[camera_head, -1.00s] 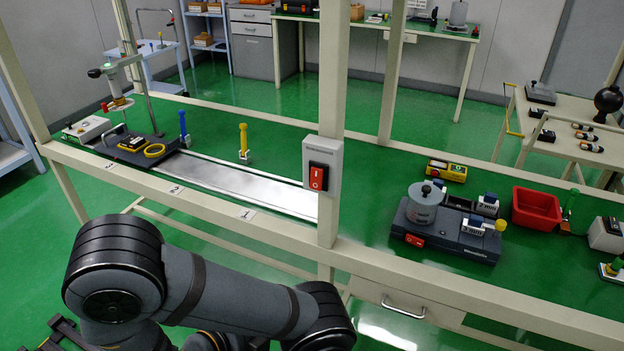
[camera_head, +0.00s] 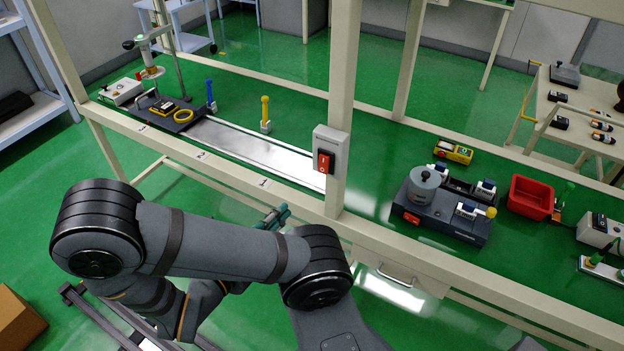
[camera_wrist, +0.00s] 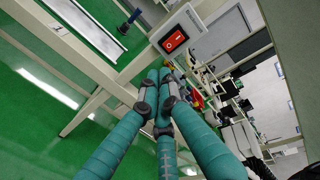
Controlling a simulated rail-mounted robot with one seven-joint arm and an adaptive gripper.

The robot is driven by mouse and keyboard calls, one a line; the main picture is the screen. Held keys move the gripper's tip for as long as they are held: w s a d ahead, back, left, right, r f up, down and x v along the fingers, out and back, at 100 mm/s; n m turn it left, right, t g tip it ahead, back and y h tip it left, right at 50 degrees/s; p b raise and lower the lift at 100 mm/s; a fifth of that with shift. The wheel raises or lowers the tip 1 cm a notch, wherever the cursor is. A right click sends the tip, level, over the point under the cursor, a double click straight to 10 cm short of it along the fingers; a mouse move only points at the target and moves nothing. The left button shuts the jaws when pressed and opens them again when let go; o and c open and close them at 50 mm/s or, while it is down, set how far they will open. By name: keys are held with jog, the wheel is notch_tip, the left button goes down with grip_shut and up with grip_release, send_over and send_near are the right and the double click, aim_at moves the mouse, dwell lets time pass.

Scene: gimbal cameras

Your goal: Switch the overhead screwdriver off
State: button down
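A grey switch box (camera_head: 331,146) with a red rocker switch (camera_head: 325,162) is fixed to the front post of the bench frame. In the wrist view, the red switch (camera_wrist: 174,41) shows white marks and lies just beyond my fingertips. A tool with a pale body and dark handle (camera_head: 150,60) stands upright on an arm at the bench's left end; I cannot tell if it is the overhead screwdriver. My gripper (camera_head: 280,212) is below and left of the switch box, apart from it. In the wrist view, its teal fingers (camera_wrist: 165,76) are together at the tips, with nothing visible between them.
The cream post (camera_head: 343,80) and front rail (camera_head: 240,185) stand between my arm and the bench top. A grey fixture (camera_head: 450,222), a red bin (camera_head: 531,198) and a yellow device (camera_head: 453,151) are on the right. A metal strip (camera_head: 262,152) runs across the left half.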

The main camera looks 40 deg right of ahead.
jog(key=shift+d, duration=0.1)
jog(key=p, duration=0.2)
send_near(324, 164)
jog(key=w+d+f, duration=0.3)
jog(key=d+f, duration=0.2)
jog(key=shift+w+d+r, duration=0.1)
jog(key=shift+w+d, duration=0.05)
jog(key=shift+d, duration=0.1)
